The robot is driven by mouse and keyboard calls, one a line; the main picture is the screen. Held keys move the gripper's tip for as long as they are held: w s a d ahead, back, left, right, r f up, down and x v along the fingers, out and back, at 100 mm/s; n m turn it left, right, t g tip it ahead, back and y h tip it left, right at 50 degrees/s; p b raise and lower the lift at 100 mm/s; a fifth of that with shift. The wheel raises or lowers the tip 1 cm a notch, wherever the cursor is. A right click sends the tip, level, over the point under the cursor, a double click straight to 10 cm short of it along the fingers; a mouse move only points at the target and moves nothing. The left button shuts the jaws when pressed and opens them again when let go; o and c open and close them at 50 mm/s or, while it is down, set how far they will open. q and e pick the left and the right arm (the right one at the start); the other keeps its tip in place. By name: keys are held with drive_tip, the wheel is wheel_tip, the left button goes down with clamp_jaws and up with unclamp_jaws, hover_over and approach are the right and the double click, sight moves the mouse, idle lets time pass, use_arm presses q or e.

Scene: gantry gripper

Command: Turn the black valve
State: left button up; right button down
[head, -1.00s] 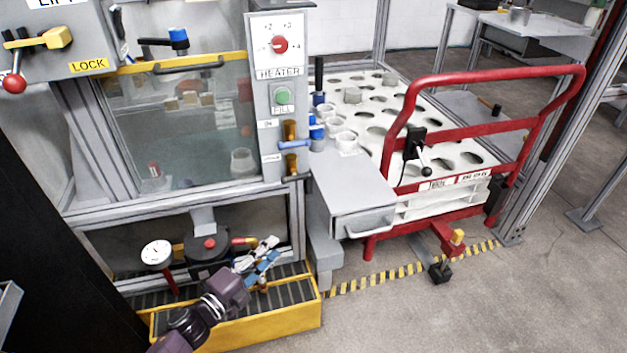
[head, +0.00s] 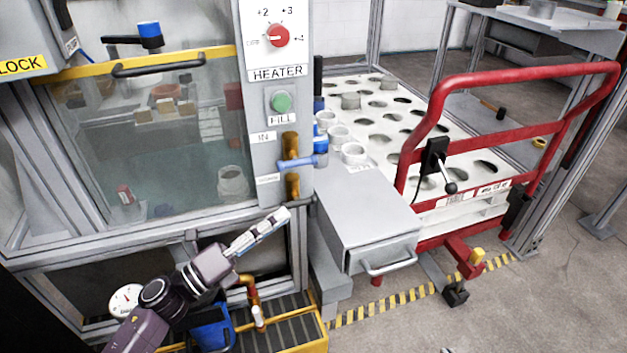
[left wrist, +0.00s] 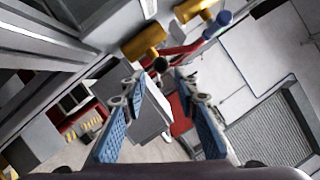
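The black valve has a brass body (left wrist: 147,43) with a dark end in the left wrist view, ahead of the fingers. In the head view its brass part (head: 292,187) shows low on the grey post, under a blue-handled valve (head: 300,162); its black handle is not clear there. My left gripper (head: 282,215) is just left of and below the brass part, pointing up and right. In the left wrist view the gripper's blue-padded fingers (left wrist: 158,88) are apart, with nothing between them. The valve's dark end appears beyond the gap. My right gripper is not in view.
The post carries a red heater knob (head: 277,36) and a green fill button (head: 281,102). A glass-fronted tank (head: 190,150) stands left. A grey drawer box (head: 365,215) and a red-railed cart (head: 510,78) stand right. A yellow-edged grate (head: 290,325) lies below.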

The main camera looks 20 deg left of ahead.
use_arm(q)
drive_tip(key=x, duration=1.2)
drive_tip(key=shift+r, duration=0.2)
clamp_jaws()
